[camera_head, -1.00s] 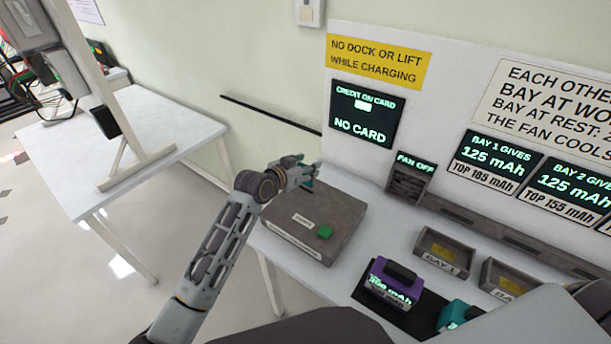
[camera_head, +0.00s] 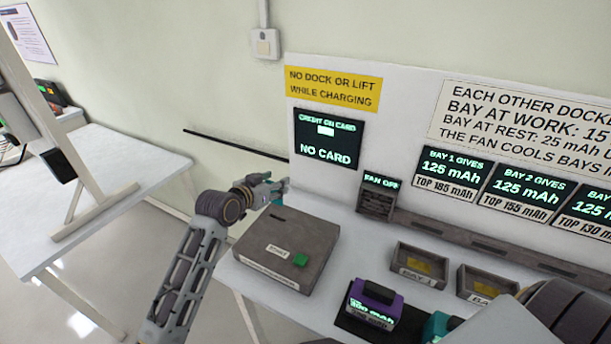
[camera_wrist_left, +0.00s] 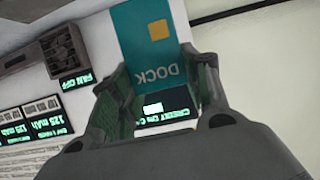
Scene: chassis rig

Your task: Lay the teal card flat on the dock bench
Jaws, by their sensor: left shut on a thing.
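The teal card (camera_wrist_left: 148,52) with a yellow square and the word DOCK is between the fingers of my left gripper (camera_wrist_left: 160,95) in the left wrist view. In the head view my left gripper (camera_head: 268,186) is shut on the card, above the back edge of the grey box on the dock bench, and the card is mostly hidden. The white dock bench (camera_head: 227,273) runs below the panel. My right arm shows at the lower right in the head view, but its fingertips cannot be made out clearly.
The grey box (camera_head: 270,247) with a green button (camera_head: 299,260) stands on the bench. A purple battery pack (camera_head: 378,301) sits on a dark pad. Bay trays (camera_head: 418,268) line the right. A screen (camera_head: 329,138) reads NO CARD. Another white table (camera_head: 95,190) stands left.

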